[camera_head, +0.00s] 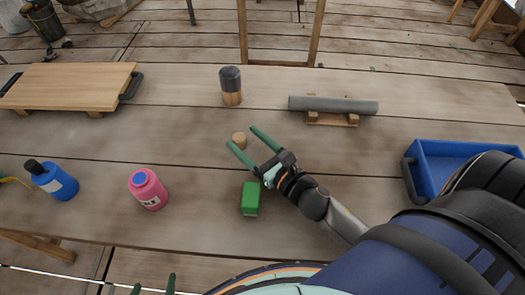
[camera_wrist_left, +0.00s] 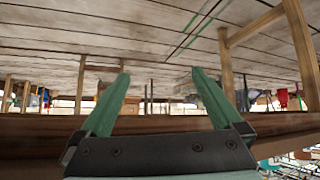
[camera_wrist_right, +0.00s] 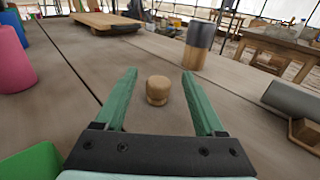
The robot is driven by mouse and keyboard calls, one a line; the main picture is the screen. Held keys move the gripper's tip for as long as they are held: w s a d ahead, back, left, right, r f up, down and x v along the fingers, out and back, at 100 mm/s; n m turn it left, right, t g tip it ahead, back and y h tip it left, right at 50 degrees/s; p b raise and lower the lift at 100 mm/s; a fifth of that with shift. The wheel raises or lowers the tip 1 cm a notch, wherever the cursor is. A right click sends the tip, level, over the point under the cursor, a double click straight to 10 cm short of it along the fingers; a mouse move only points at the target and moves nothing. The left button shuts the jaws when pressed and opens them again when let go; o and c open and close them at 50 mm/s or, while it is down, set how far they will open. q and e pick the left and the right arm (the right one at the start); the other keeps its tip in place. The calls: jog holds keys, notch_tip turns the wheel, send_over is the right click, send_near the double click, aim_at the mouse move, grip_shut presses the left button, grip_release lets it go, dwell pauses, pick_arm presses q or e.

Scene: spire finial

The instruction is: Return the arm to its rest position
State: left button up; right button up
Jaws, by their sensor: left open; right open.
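My right gripper (camera_head: 240,136) is open over the table (camera_head: 300,205), its arm coming in from the right. A small round wooden knob (camera_head: 239,140) stands on the table at its fingertips. In the right wrist view the knob (camera_wrist_right: 158,90) shows between the two green fingers with gaps on both sides, and nothing is gripped. My left gripper (camera_head: 155,287) shows only as two fingertips at the bottom edge of the head view, below the table's front edge. In the left wrist view its fingers (camera_wrist_left: 160,75) are apart and empty, facing the underside of the table.
A green block (camera_head: 250,199) lies close to my right gripper. A pink bottle (camera_head: 148,189) and blue bottle (camera_head: 52,180) stand left. A dark-topped wooden cylinder (camera_head: 231,86) stands behind; a grey rod (camera_head: 340,104) lies on a wooden cradle. A blue tray (camera_head: 440,165) is right, a board (camera_head: 65,86) far left.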

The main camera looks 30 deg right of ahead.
jog(key=shift+b+v, duration=0.4)
jog(key=shift+v, duration=2.35)
